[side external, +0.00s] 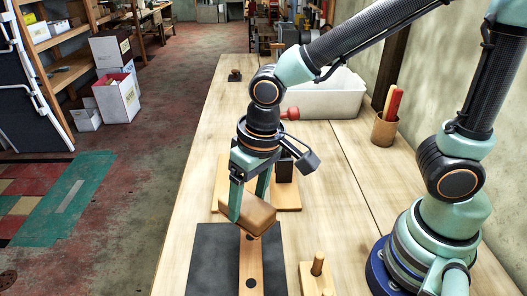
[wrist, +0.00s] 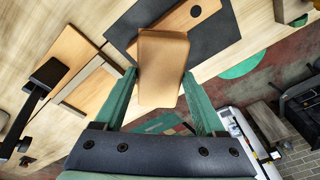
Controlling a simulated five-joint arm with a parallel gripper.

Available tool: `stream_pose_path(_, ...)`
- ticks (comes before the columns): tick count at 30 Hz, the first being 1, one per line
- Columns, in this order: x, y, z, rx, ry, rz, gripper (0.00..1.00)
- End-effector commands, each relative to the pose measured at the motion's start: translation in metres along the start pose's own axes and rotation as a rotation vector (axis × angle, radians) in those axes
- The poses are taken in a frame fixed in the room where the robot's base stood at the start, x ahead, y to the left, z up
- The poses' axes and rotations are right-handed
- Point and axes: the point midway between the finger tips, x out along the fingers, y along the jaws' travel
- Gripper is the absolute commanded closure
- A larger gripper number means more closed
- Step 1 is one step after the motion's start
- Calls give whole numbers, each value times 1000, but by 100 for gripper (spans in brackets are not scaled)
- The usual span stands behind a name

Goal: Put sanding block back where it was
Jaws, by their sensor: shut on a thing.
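The sanding block (side external: 258,213) is a tan-brown block. My gripper (side external: 247,205) is shut on it, with one green finger on each side. In the side view the block is tilted over a wooden strip with dark holes (side external: 254,268), which lies across a black mat (side external: 208,262). In the wrist view the block (wrist: 162,62) sits between the fingers and covers part of the strip (wrist: 182,18) and the mat (wrist: 225,38). I cannot tell how far the block is above the strip.
Behind the gripper is a wooden board (side external: 288,196) with a dark upright part. A white bin (side external: 330,98) and a cup with red-handled tools (side external: 384,130) stand farther back. A pegged wooden stand (side external: 314,278) is right of the mat. The left table edge is close.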

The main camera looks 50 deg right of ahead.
Motion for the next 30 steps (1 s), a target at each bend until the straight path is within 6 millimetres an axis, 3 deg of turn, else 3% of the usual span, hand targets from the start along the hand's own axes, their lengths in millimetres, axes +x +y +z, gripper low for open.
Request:
stream_pose_path(5,-9,-4,-33,19,1,5,88)
stream_pose_path(15,-32,-2,-127,69,-3,24,88)
stream_pose_path(30,-54,38,-239,144,-12,50,88)
